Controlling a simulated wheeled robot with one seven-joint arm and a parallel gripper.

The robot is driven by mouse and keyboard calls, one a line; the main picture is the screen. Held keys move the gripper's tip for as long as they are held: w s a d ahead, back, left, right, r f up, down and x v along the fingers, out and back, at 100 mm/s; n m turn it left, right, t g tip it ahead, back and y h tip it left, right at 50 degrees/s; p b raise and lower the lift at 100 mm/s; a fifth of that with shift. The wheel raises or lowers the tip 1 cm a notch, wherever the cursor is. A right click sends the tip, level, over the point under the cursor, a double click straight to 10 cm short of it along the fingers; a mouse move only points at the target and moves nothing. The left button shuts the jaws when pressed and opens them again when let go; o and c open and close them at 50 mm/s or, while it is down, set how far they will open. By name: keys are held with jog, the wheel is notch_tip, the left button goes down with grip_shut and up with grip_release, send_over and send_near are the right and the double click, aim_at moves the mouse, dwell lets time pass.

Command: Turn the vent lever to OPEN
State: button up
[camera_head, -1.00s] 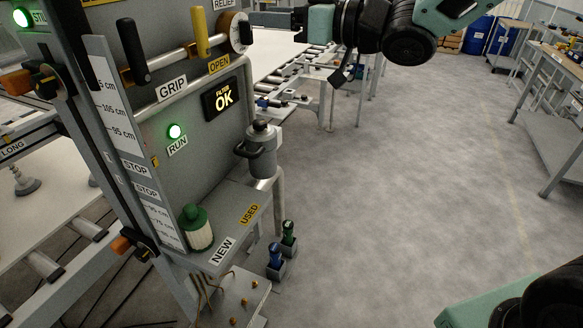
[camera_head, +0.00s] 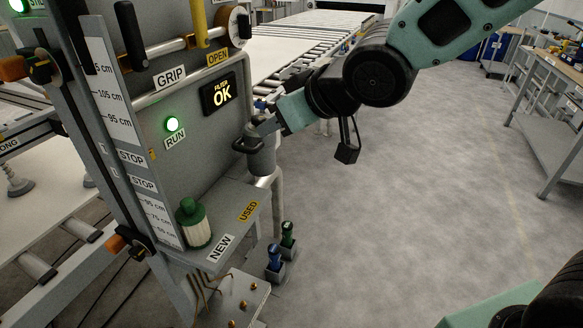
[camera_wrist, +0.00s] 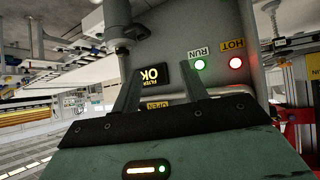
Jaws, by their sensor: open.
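A yellow lever (camera_head: 199,22) stands upright above the yellow OPEN label (camera_head: 217,57) in the head view, its top cut off by the frame edge. No readable label names it as the vent lever. My gripper (camera_head: 264,124) is at the top of the grey canister, right of the panel and below the lever; whether it touches the canister is unclear. In the wrist view my gripper (camera_wrist: 159,70) has its two fingers apart, with only the panel visible between them. The OPEN label (camera_wrist: 155,105) is partly visible there; the yellow lever is not clearly visible.
A black lever (camera_head: 131,36) stands left of the yellow one, near the GRIP label (camera_head: 170,77). The grey canister (camera_head: 262,160) stands over a shelf (camera_head: 235,195) bearing a green-topped filter (camera_head: 194,222).

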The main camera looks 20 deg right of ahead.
jog(key=s+f+g+h, duration=0.2)
jog(key=s+f, duration=0.3)
jog(key=s, duration=0.1)
jog(key=shift+d+b, duration=0.2)
jog(key=shift+b, duration=0.25)
